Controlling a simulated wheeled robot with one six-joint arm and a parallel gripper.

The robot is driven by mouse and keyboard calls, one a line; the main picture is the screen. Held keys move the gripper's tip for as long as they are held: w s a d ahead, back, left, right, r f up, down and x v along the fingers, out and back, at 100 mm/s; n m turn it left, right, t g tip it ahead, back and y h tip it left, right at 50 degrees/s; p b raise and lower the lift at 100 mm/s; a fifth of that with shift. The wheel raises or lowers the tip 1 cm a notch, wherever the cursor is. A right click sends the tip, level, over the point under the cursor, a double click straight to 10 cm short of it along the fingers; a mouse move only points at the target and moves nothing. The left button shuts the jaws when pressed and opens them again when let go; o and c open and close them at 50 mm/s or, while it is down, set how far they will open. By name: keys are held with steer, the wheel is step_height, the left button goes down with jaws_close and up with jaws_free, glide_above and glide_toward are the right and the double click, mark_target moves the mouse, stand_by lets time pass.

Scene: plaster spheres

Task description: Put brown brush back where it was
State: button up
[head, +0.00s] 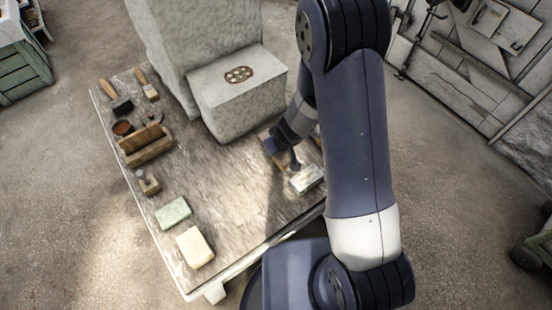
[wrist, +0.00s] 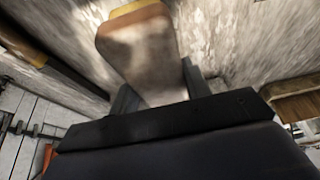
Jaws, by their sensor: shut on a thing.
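My gripper (head: 284,157) is low over the right part of the worktable, just right of the grey block. In the wrist view, the gripper (wrist: 157,92) has its fingers on either side of a pale brown, wooden-looking piece with a yellowish end (wrist: 138,48), which I take to be the brown brush. The piece sticks out past the fingers over a blurred pale surface. Its bristles cannot be made out. In the head view my arm and gripper hide most of it. Whether it touches the table cannot be told.
A pale block (head: 307,179) lies close below my gripper. The grey block (head: 238,95) stands left of it. A wooden holder (head: 146,144), a green block (head: 173,213) and a cream block (head: 195,247) line the table's left side. The table's middle (head: 235,190) is clear.

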steer(key=shift+f+b, duration=1.45)
steer(key=shift+f, duration=0.65)
steer(key=shift+f, duration=0.1)
steer(key=o, duration=1.2)
steer(key=shift+c, duration=0.2)
steer(key=p+v, duration=0.5)
steer(key=v, duration=0.7)
steer(key=shift+p, duration=0.3)
